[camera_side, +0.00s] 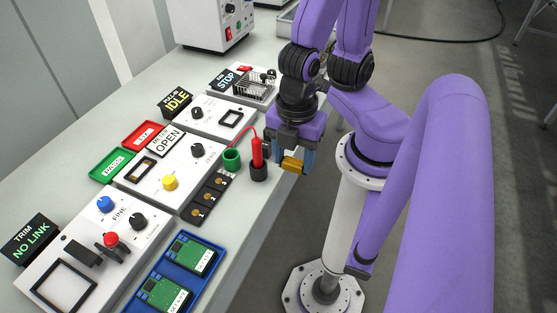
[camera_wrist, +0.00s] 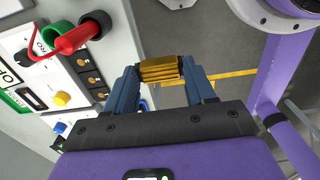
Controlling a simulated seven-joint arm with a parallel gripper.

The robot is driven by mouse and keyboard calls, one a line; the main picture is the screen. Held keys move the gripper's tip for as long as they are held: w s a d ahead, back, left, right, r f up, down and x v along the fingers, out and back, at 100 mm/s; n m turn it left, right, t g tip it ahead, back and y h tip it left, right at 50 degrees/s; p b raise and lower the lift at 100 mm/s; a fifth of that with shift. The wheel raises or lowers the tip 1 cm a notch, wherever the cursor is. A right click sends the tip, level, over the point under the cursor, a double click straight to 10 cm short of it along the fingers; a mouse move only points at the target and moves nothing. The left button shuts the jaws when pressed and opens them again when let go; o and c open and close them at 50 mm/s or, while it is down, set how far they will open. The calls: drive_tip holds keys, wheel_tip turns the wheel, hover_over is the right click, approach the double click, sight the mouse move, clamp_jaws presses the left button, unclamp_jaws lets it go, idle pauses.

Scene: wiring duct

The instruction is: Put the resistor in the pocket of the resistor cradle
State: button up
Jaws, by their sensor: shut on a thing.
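My gripper (camera_side: 290,160) is shut on a gold, ribbed resistor (camera_side: 293,165), held in the air beyond the right edge of the bench. In the wrist view the resistor (camera_wrist: 160,69) lies crosswise between the two blue fingers. A dark-framed rectangular pocket (camera_side: 142,169) sits in the white panel beside the OPEN sign; it looks like the resistor cradle, though no label names it. It shows partly at the left of the wrist view (camera_wrist: 33,97). The gripper is well to the right of it, and the pocket appears empty.
A red probe (camera_side: 257,154) stands in a black holder near the bench edge, beside a green ring (camera_side: 232,160), between gripper and panel. Its red cable arches above. Black terminal tiles (camera_side: 208,196), a yellow knob (camera_side: 170,182) and a blue board tray (camera_side: 151,269) are nearby.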

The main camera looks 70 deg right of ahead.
drive_tip(key=shift+s+d+r, duration=0.35)
drive_tip(key=shift+s+d, duration=0.1)
drive_tip(key=shift+s, duration=0.25)
drive_tip(key=shift+w, duration=0.1)
drive_tip(key=w+a+r+m, duration=0.1)
drive_tip(key=w+a+m, duration=0.1)
drive_tip(key=w+m, duration=0.3)
drive_tip(key=w+a+r+m, duration=0.1)
drive_tip(key=w+a+m, duration=0.2)
drive_tip(key=w, duration=0.4)
drive_tip(key=m, duration=1)
hover_over(141, 171)
wheel_tip(141, 171, down, 8)
drive_tip(key=shift+d+f, duration=0.1)
drive_tip(key=shift+f, duration=0.1)
drive_tip(key=shift+w+f, duration=0.1)
drive_tip(key=shift+f, duration=1.6)
drive_tip(key=shift+f, duration=0.15)
